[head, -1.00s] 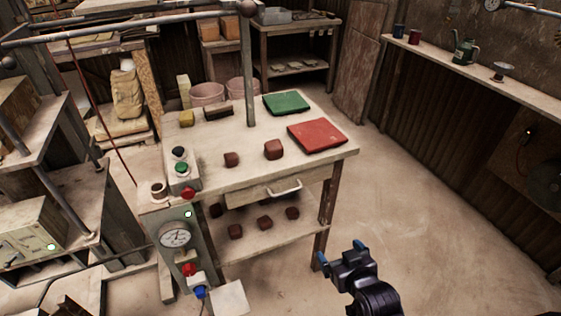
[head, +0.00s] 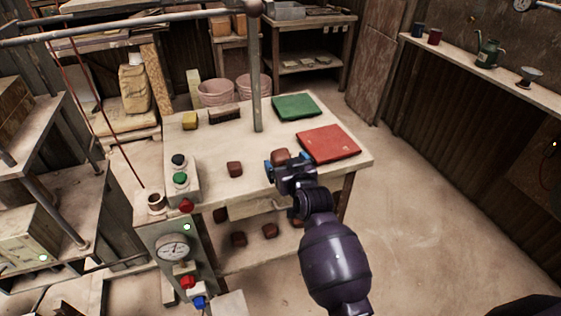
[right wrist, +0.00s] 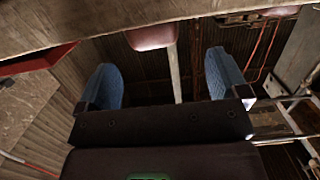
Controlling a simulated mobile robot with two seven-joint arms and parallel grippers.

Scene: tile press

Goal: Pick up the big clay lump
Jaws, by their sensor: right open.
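The big clay lump (head: 281,155), a brown-red block, lies on the worktable (head: 213,142) just left of the red mat. My right gripper (head: 288,164) is at the table's front edge, right at the lump, and hides its lower part in the head view. Its blue fingers are open. In the right wrist view the lump (right wrist: 150,36) shows between and beyond the open fingers (right wrist: 161,68), with no visible grip on it. A smaller clay lump (head: 234,169) lies to the left on the table. My left gripper is not in view.
The red mat (head: 328,144) and green mat (head: 297,106) lie to the right and behind. A grey post (head: 256,80) rises behind the lump. A button box (head: 180,178) stands at the left edge. Several clay lumps sit on the lower shelf.

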